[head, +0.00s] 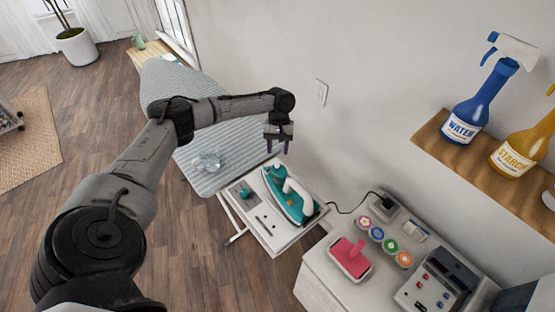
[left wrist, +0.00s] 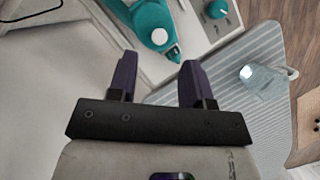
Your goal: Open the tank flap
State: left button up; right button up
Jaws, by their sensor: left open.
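A teal iron with a white handle (head: 282,195) rests on a white stand at the end of the ironing board. Its front tip (left wrist: 172,52) shows in the left wrist view, just beyond my fingers. I cannot make out the tank flap clearly. My left gripper (head: 277,148) is open and empty, with its two purple fingers pointing down above the iron and apart from it. In the left wrist view the spread fingers (left wrist: 158,75) have nothing between them. My right gripper is not in view.
The striped ironing board (head: 228,135) carries a clear cup (head: 208,161). A wooden shelf (head: 470,165) holds blue and yellow spray bottles. The wall is close behind.

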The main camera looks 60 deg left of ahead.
aim_at(277, 165)
pick_arm(q)
jog(key=shift+x, duration=2.5)
jog(key=shift+c, duration=0.2)
grip_shut()
